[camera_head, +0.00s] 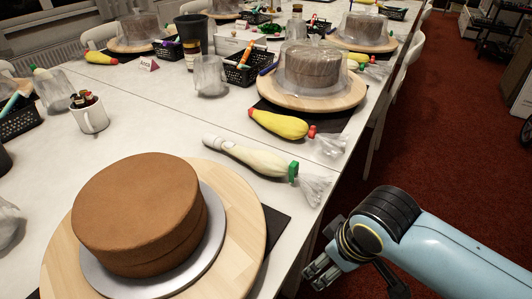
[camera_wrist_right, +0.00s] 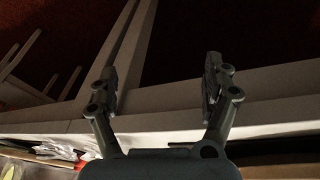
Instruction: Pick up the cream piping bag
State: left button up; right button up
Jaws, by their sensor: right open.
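The cream piping bag (camera_head: 245,157) lies on the white table behind the brown cake, its white nozzle end to the left. A green clip (camera_head: 293,171) closes its right end, and crumpled clear plastic spreads beyond it near the table edge. My right gripper (camera_head: 318,272) is off the table's right side, below and to the right of the bag, apart from it. In the right wrist view its two fingers (camera_wrist_right: 160,72) are spread with nothing between them. Crumpled clear plastic shows dimly at that view's lower left. My left gripper is not in view.
The brown cake (camera_head: 140,210) stands on a wooden turntable (camera_head: 233,190) at the front. A yellow piping bag (camera_head: 278,124) with a red clip lies behind the cream one, before a plastic-covered cake (camera_head: 312,68). A white mug (camera_head: 91,117) stands left. Red floor lies right.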

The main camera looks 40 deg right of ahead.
notch_tip(320, 180, up, 12)
jog(key=w+p, duration=0.2)
jog(key=w, duration=0.4)
jog(key=w+n+y, duration=0.1)
jog(key=w, duration=0.2)
jog(key=w+n+t, duration=0.1)
jog(key=w, duration=0.1)
jog(key=shift+w+d+r+y, duration=0.2)
jog(key=shift+w+r+y, duration=0.1)
jog(key=shift+w+r, duration=0.1)
jog(key=n, duration=0.1)
send_near(264, 154)
jog(key=shift+s+d+f+y+p, duration=0.1)
jog(key=shift+s+f+y+p, duration=0.1)
jog(key=shift+f, duration=0.15)
jog(key=shift+s+d+f+y+p, duration=0.1)
jog(key=shift+d+f+y+p, duration=0.1)
jog(key=shift+f, duration=0.15)
jog(key=x, duration=0.2)
jog(key=b+x, duration=0.1)
jog(key=x, duration=0.1)
jog(key=shift+w+a+f, duration=0.1)
jog(key=shift+w+f, duration=0.1)
jog(key=shift+w, duration=0.3)
jog(key=x, duration=0.6)
jog(key=shift+w+b, duration=0.15)
jog(key=shift+b, duration=0.25)
jog(key=shift+r+t, duration=0.1)
jog(key=shift+t, duration=0.2)
jog(key=c, duration=0.8)
